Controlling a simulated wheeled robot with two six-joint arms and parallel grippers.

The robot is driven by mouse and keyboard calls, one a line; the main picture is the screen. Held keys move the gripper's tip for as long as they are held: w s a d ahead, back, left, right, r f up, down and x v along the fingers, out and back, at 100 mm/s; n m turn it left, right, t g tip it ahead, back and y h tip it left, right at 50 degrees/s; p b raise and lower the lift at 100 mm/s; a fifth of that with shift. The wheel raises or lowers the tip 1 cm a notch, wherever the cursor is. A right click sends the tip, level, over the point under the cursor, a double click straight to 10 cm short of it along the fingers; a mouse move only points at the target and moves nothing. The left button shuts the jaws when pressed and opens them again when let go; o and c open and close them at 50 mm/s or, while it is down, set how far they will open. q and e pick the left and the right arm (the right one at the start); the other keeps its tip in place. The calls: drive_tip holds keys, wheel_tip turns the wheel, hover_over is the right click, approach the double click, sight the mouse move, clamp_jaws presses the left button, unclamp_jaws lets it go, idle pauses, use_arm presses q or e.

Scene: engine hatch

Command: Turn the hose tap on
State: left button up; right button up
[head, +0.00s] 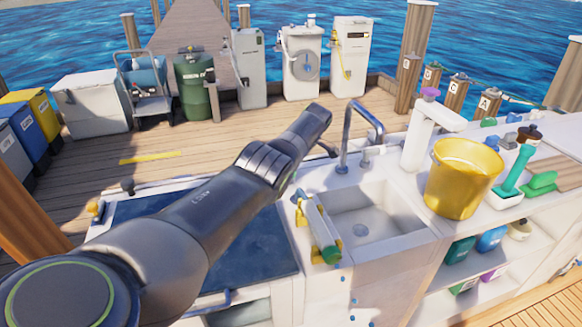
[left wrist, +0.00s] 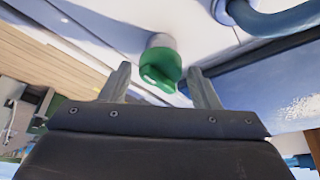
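A green tap knob (left wrist: 158,68) on a short grey stem shows in the left wrist view, fixed to a white surface. My left gripper (left wrist: 160,78) is open, with one finger to each side of the knob in that picture. I cannot tell whether the knob is fully between the fingers, and no contact shows. In the head view my left arm reaches across the dark blue panel (head: 235,262) towards the sink, and its fingers are hidden. I cannot make out the green knob in the head view. My right gripper is not in view.
The white sink (head: 405,220) has a grey-blue curved faucet (head: 362,125) behind it. A white, green and yellow cylinder (head: 320,228) lies at its left edge. A yellow bucket (head: 462,180) and a green brush (head: 517,172) stand to the right.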

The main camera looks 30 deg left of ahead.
use_arm(q)
drive_tip(key=shift+o, duration=0.5)
drive_tip(key=shift+r, duration=0.25)
drive_tip(key=p+v, duration=0.1)
drive_tip(key=v, duration=1.6)
drive_tip(key=shift+d, duration=0.15)
drive_tip(key=shift+f, duration=0.1)
